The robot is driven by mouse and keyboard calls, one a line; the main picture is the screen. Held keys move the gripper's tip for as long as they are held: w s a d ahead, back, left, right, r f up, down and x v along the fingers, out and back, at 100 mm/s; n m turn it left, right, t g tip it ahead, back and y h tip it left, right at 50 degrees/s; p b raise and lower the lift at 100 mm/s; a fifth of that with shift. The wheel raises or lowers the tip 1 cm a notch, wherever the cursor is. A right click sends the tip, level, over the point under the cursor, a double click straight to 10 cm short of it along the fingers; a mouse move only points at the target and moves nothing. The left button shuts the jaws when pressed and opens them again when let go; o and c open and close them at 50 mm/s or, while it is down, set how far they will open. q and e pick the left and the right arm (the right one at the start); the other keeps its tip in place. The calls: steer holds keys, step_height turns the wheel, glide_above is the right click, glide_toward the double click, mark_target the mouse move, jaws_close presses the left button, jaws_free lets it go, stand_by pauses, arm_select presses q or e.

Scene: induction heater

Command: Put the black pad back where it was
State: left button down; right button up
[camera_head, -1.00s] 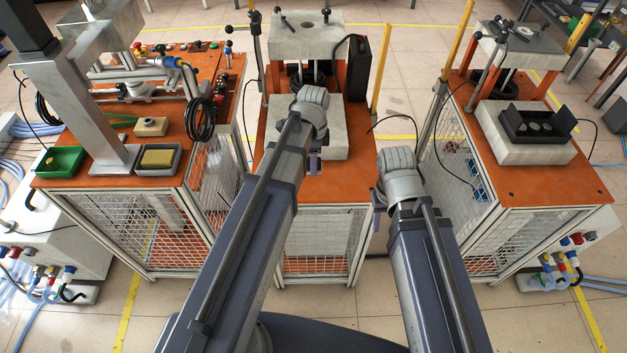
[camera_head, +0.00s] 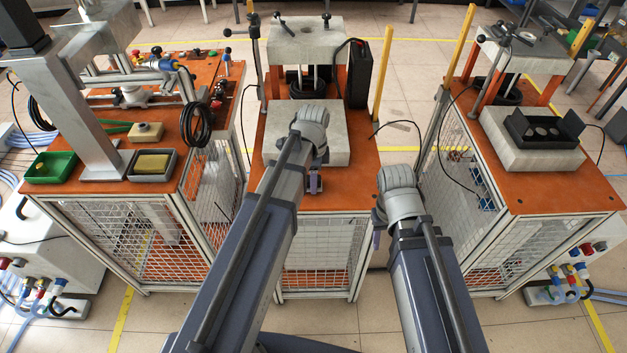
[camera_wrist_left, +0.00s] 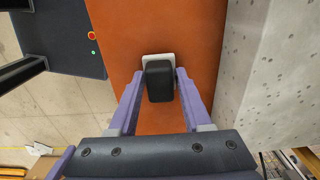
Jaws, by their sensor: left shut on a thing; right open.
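My left gripper (camera_wrist_left: 160,88) is shut on the black pad (camera_wrist_left: 159,84), a rounded dark block seen between its purple fingers in the left wrist view. A pale grey-white piece (camera_wrist_left: 168,58) shows just beyond the pad; I cannot tell whether they touch. Orange tabletop lies beneath them. In the head view my left gripper (camera_head: 314,184) is over the front of the middle orange table (camera_head: 346,186), in front of the grey concrete block; my wrist hides the pad there. My right gripper (camera_head: 377,230) is open, in front of the gap between the middle and right tables, mostly hidden by its arm.
The concrete block (camera_head: 330,150) stands close beside my left gripper. Behind it is a press (camera_head: 305,55) with a black box (camera_head: 358,75). The left table holds a green tray (camera_head: 50,167) and a grey tray (camera_head: 152,176). An open black case (camera_head: 542,130) sits on the right table's block.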

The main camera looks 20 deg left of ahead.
arm_select(q)
steer(key=shift+f, duration=0.25)
steer(key=shift+c, duration=1.7)
jaws_free()
steer(key=shift+r, duration=0.1)
step_height(320, 180, up, 12)
steer(key=p, duration=1.2)
steer(key=s+d+n+y, duration=0.1)
steer(key=s+d+n, duration=0.9)
steer(key=s, duration=0.4)
steer(key=shift+s+d+r+n, duration=0.15)
steer(key=shift+d+r+n, duration=0.1)
steer(key=shift+n, duration=0.25)
